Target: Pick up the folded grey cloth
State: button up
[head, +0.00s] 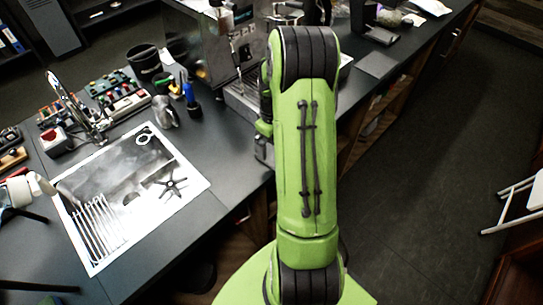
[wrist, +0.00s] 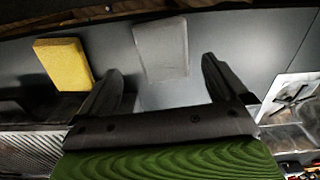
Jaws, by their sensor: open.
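The folded grey cloth (wrist: 162,48) lies flat on the dark counter in the wrist view, at the top middle. It is a pale grey, roughly square pad. My gripper (wrist: 161,70) is open and empty, with its two dark fingers apart. In the head view my green arm hides the gripper, and I cannot make out the cloth there for certain.
A yellow sponge-like block (wrist: 62,63) lies left of the cloth. A flat grey piece (head: 378,64) lies right of my arm.

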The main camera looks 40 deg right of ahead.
aim_at(272, 154)
notch_tip(272, 154, down, 5)
jog(key=shift+w+a+r, duration=0.1)
jog(key=shift+r, duration=0.15)
jog(key=c, duration=1.2)
jog(key=shift+o, duration=0.2)
notch_tip(272, 154, up, 10)
jog(key=shift+p, duration=0.35)
